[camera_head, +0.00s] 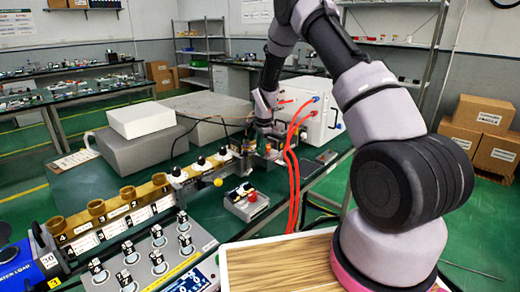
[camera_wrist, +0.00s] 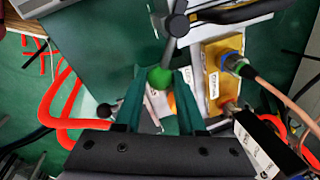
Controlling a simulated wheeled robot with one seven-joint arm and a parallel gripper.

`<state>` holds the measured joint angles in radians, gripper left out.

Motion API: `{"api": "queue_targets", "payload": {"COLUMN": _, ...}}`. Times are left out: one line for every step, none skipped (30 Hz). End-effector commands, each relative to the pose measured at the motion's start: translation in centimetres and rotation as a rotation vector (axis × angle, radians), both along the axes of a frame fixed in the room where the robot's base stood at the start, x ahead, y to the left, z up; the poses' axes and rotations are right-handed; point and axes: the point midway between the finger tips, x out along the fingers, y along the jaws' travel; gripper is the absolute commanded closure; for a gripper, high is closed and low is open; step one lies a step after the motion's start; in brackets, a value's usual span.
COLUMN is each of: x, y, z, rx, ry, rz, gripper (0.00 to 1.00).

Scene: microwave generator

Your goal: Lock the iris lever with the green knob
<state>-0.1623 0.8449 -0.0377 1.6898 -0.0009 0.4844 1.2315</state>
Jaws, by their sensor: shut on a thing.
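The green knob (camera_wrist: 160,77) sits at the end of a grey metal iris lever (camera_wrist: 170,50) in the wrist view. The lever runs up from the knob to a dark round hub (camera_wrist: 177,25). My gripper (camera_wrist: 160,84) has its two teal fingers on either side of the knob, shut on it. In the head view my gripper (camera_head: 272,132) is small, at the far right end of the brass bench line. The knob and lever cannot be made out there.
Red hoses (camera_head: 293,150) hang from a white cabinet (camera_head: 312,108) right beside my arm. A brass block (camera_wrist: 222,75) with a cable stands right of the knob in the wrist view. A small box with a red button (camera_head: 252,196) and a yellow ball (camera_head: 218,182) stand nearer.

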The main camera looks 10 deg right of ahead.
Motion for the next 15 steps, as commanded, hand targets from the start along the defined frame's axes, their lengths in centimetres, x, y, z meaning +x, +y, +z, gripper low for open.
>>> {"api": "queue_targets", "payload": {"x": -0.2, "y": 0.1, "z": 0.0, "rx": -0.001, "ry": 0.000, "rz": -0.020, "gripper": 1.00}}
{"api": "queue_targets", "payload": {"x": -0.2, "y": 0.1, "z": 0.1, "rx": -0.002, "ry": -0.001, "rz": -0.036, "gripper": 1.00}}
{"api": "queue_targets", "payload": {"x": -0.4, "y": 0.1, "z": 0.1, "rx": -0.001, "ry": -0.001, "rz": -0.059, "gripper": 1.00}}
{"api": "queue_targets", "payload": {"x": -0.5, "y": 0.1, "z": 0.1, "rx": -0.002, "ry": -0.001, "rz": -0.079, "gripper": 1.00}}
{"api": "queue_targets", "payload": {"x": -0.7, "y": 0.1, "z": 0.1, "rx": -0.003, "ry": -0.002, "rz": -0.099, "gripper": 1.00}}
{"api": "queue_targets", "payload": {"x": -0.8, "y": 0.2, "z": 0.1, "rx": -0.003, "ry": -0.002, "rz": -0.130, "gripper": 1.00}}
{"api": "queue_targets", "payload": {"x": -1.0, "y": 0.2, "z": 0.1, "rx": -0.002, "ry": -0.002, "rz": -0.154, "gripper": 1.00}}
{"api": "queue_targets", "payload": {"x": -1.1, "y": 0.2, "z": 0.1, "rx": -0.002, "ry": -0.003, "rz": -0.180, "gripper": 1.00}}
{"api": "queue_targets", "payload": {"x": -1.4, "y": 0.3, "z": 0.1, "rx": -0.002, "ry": -0.003, "rz": -0.216, "gripper": 1.00}}
{"api": "queue_targets", "payload": {"x": -1.5, "y": 0.3, "z": 0.1, "rx": -0.003, "ry": -0.003, "rz": -0.243, "gripper": 1.00}}
{"api": "queue_targets", "payload": {"x": -1.7, "y": 0.4, "z": 0.1, "rx": -0.003, "ry": -0.003, "rz": -0.272, "gripper": 1.00}}
{"api": "queue_targets", "payload": {"x": -2.0, "y": 0.5, "z": 0.1, "rx": -0.002, "ry": -0.003, "rz": -0.309, "gripper": 1.00}}
{"api": "queue_targets", "payload": {"x": -2.1, "y": 0.5, "z": 0.1, "rx": -0.003, "ry": -0.003, "rz": -0.339, "gripper": 1.00}}
{"api": "queue_targets", "payload": {"x": -2.3, "y": 0.6, "z": 0.1, "rx": -0.002, "ry": -0.003, "rz": -0.366, "gripper": 1.00}}
{"api": "queue_targets", "payload": {"x": -2.5, "y": 0.7, "z": 0.1, "rx": -0.003, "ry": -0.004, "rz": -0.405, "gripper": 1.00}}
